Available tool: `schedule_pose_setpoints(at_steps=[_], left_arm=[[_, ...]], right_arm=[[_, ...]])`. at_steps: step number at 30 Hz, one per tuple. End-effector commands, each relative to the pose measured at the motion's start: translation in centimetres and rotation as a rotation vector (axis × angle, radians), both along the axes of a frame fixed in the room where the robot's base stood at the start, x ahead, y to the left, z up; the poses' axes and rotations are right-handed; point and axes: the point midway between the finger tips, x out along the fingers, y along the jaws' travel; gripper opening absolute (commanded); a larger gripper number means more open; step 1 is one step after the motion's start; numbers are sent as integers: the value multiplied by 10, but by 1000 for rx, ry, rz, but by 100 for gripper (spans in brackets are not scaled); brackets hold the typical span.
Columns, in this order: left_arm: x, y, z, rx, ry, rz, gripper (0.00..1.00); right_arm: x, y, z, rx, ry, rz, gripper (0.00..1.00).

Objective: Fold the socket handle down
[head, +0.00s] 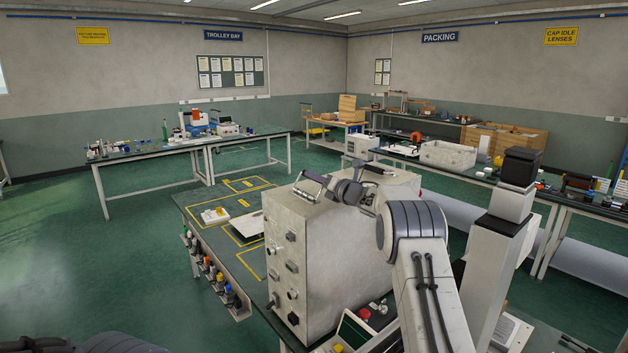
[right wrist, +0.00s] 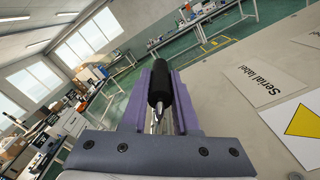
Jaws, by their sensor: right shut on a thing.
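A large grey metal cabinet (head: 315,265) stands on the green-topped bench, with several round sockets and fittings on its narrow left face. My right gripper (head: 318,186) is at the cabinet's top left edge, its arm reaching across from the right. In the right wrist view, its purple fingers (right wrist: 162,95) are shut on a black cylindrical handle (right wrist: 158,68) with a pale metal tip, lying lengthwise between them. I take this to be the socket handle; the fingers hide much of it, and its hinge is hidden. My left gripper is not in view.
The cabinet carries a "Serial label" plate (right wrist: 260,83) and a yellow triangle label (right wrist: 303,122). A red button (head: 364,314) sits low beside it. Open green floor lies to the left.

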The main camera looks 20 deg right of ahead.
Motion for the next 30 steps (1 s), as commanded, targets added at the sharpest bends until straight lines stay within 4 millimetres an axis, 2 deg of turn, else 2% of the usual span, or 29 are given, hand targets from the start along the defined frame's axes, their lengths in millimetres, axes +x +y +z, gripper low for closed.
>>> schedule_pose_setpoints(at_steps=[12,13,15,25,30], left_arm=[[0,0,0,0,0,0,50],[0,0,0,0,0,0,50],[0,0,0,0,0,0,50],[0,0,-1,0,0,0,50],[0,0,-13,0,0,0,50]], right_arm=[[0,-2,-1,8,4,-3,0],[0,-2,-1,8,4,-3,32],[0,-2,-1,8,3,-2,58],[0,-1,-1,8,3,0,58],[-12,-6,-3,8,2,-2,58]])
